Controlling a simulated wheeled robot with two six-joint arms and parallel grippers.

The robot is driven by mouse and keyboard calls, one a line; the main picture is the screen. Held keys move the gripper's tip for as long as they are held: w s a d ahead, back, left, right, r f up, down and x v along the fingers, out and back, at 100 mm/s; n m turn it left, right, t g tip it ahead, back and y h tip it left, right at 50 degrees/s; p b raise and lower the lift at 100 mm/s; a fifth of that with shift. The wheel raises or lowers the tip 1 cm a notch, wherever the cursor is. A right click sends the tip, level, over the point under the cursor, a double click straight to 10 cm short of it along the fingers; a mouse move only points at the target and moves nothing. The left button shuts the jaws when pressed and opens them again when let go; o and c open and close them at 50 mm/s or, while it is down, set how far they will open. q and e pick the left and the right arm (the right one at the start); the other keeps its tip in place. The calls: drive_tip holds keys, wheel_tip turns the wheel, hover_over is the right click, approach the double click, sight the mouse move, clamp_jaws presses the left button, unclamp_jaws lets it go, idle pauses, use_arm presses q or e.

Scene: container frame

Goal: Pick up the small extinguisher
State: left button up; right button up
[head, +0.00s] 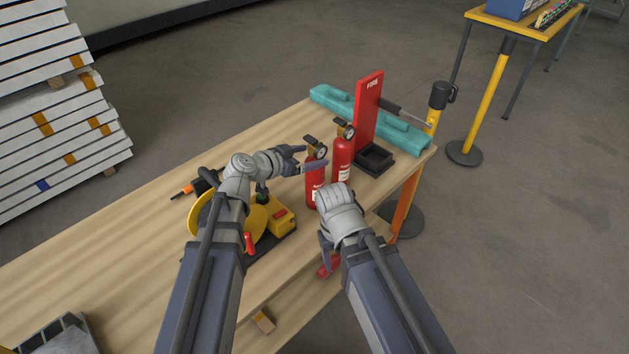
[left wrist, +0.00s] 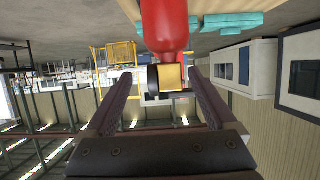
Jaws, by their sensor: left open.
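I cannot tell which one the task calls small. My left gripper (head: 310,157) is open at the front extinguisher's neck. In the left wrist view, a red extinguisher body (left wrist: 165,22) hangs in from the top, and its valve top (left wrist: 168,78) lies between the open fingers (left wrist: 160,92) without visible finger contact. My right gripper (head: 327,243) is at the table's front edge, its jaws mostly hidden by its wrist.
A red FIRE stand (head: 368,112) with a black base (head: 374,159) stands behind the extinguishers, before a teal case (head: 405,136). A yellow reel-like tool (head: 204,216) sits left of the extinguishers. Part of a red object (head: 327,267) shows below my right gripper.

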sight(324, 149)
use_arm(q)
drive_tip(key=shift+w+r+b+x, duration=0.15)
drive_tip(key=shift+b+x, duration=0.3)
drive_tip(key=shift+x, duration=1.25)
drive_tip(key=shift+w+r+b+x, duration=0.15)
drive_tip(key=shift+b+x, duration=0.25)
drive_tip(key=shift+x, duration=1.25)
drive_tip(key=shift+a, duration=0.2)
drive_tip(key=shift+s, duration=0.1)
clamp_jaws()
